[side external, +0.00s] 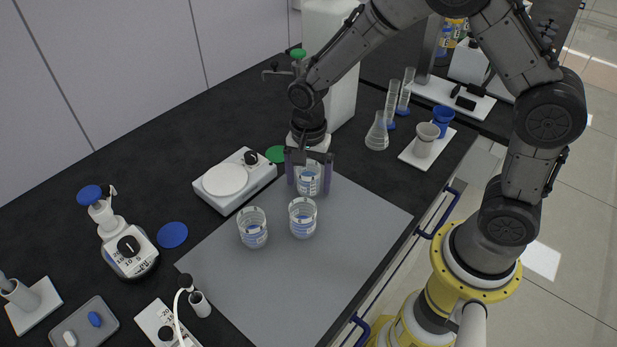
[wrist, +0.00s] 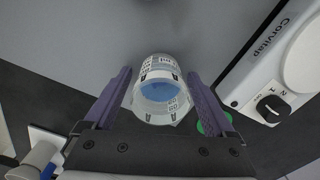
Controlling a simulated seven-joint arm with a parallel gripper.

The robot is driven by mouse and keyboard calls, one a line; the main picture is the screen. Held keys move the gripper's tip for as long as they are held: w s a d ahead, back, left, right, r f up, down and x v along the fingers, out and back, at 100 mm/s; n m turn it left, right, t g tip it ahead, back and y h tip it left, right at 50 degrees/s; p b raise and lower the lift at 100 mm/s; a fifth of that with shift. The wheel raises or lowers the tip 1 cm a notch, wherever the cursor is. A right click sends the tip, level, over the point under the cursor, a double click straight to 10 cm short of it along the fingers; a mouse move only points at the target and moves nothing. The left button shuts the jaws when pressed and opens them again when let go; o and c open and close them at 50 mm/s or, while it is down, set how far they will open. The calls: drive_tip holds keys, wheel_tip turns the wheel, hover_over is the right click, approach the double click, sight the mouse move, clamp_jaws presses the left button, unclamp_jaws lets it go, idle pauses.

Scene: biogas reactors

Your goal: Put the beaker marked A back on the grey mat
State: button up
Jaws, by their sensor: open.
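Three glass beakers with blue contents stand upright on the grey mat (side external: 300,285). One beaker (side external: 307,183) is at the mat's far end, between the fingers of my gripper (side external: 309,175). The other two, a left beaker (side external: 252,229) and a middle beaker (side external: 302,218), stand closer to the mat's centre. In the wrist view the beaker (wrist: 158,92) sits between the two purple fingers of my gripper (wrist: 160,80), which are open with a gap on each side.
A white balance or stirrer (side external: 235,181) stands left of the gripper, and it shows at right in the wrist view (wrist: 262,75). A green lid (side external: 276,154) lies behind it. A flask (side external: 377,132) and a white tray (side external: 407,155) with cups stand right. The mat's near part is clear.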

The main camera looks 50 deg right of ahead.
wheel_tip(320, 180, up, 12)
drive_tip(key=r, duration=0.1)
drive_tip(key=s+d+r+n+t, duration=0.2)
drive_tip(key=s+n, duration=0.4)
drive_tip(key=s, duration=0.4)
drive_tip(key=s+d+r+n+t, duration=0.3)
drive_tip(key=s+r+n, duration=0.2)
drive_tip(key=s, duration=0.5)
drive_tip(key=shift+s+d+n+t, duration=0.2)
drive_tip(key=shift+d+n+t, duration=0.1)
drive_tip(key=shift+n, duration=1)
drive_tip(key=shift+r, duration=0.1)
